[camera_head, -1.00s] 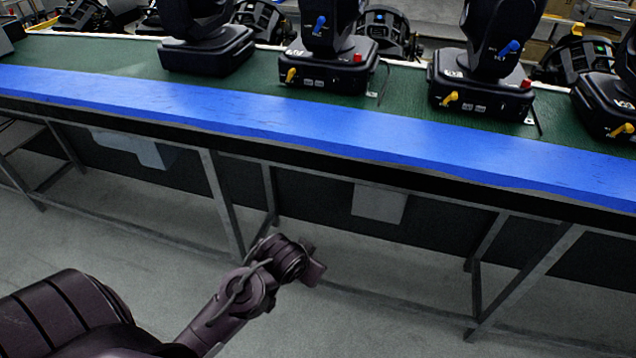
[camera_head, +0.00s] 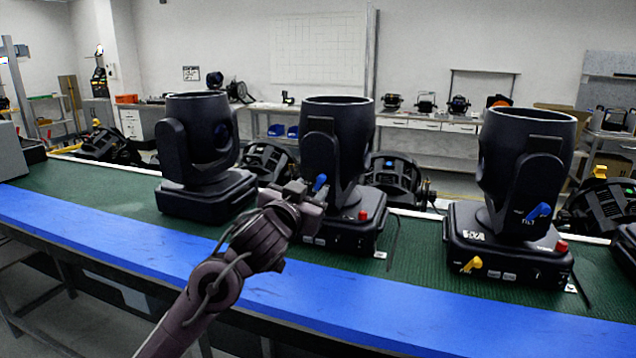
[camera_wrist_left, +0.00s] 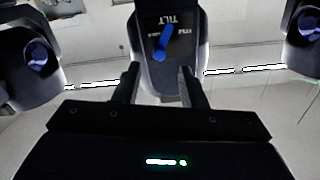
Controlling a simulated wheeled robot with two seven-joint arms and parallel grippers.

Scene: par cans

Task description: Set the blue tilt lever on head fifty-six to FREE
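The moving head (camera_head: 335,130) in the middle of the bench carries a blue tilt lever (camera_head: 320,183). My left gripper (camera_head: 300,190) is in front of it in the head view and hides part of its base. In the left wrist view, the blue lever (camera_wrist_left: 163,42) stands at a slant on a dark plate marked TILT, which appears upside down. My left gripper (camera_wrist_left: 162,85) is open there, its two fingers apart, with the lever beyond them and nothing held. Another head (camera_head: 520,165) to the right has its own blue tilt lever (camera_head: 538,211). I cannot read the head numbers.
A third head (camera_head: 203,150) stands to the left on the green bench top (camera_head: 110,190). A blue strip (camera_head: 110,232) runs along the bench front. The right head has a yellow lever (camera_head: 472,264) and a red knob (camera_head: 561,246). More lamps stand behind the bench.

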